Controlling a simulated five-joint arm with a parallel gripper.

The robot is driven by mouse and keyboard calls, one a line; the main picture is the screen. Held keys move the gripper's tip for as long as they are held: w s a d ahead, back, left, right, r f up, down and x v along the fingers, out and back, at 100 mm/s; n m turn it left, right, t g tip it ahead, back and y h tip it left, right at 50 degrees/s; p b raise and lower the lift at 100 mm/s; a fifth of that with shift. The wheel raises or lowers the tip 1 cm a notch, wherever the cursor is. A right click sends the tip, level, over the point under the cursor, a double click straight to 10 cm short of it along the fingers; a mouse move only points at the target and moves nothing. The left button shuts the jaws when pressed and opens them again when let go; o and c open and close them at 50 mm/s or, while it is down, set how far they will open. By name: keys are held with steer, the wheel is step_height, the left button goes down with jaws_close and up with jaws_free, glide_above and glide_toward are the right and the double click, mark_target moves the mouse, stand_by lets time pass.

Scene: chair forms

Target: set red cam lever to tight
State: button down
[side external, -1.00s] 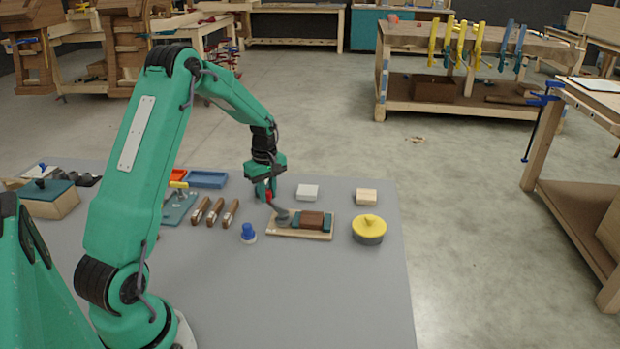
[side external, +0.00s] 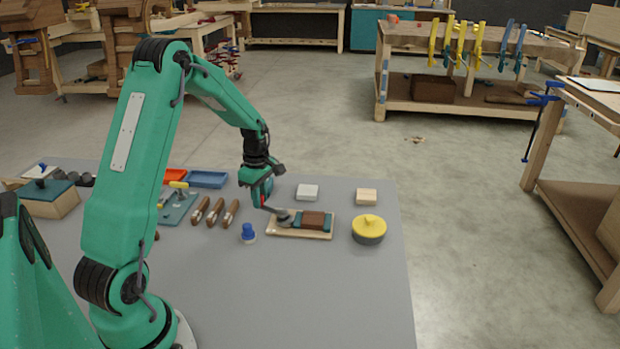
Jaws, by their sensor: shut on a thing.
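The cam clamp sits on a pale wooden board (side external: 285,234) on the grey table. A brown block (side external: 313,220) lies between dark green jaws on the board, with a round grey cam (side external: 284,217) at its left. The cam's lever has a grey arm pointing up and left to a red tip (side external: 263,201). My gripper (side external: 263,197) is at the lever's end, shut on the red tip, at the board's upper left. The fingers hide part of the tip.
A blue knob (side external: 248,233) stands close to the board's left. A yellow-lidded round pot (side external: 369,229) is at its right. White (side external: 307,192) and tan (side external: 366,196) blocks lie behind. Several wood-handled tools (side external: 215,211) lie left. The front table is clear.

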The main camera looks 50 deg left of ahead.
steer(key=shift+r, duration=0.1)
steer(key=c, duration=1.3)
jaws_free()
steer(key=shift+o, duration=0.2)
steer(key=shift+r, duration=3.85)
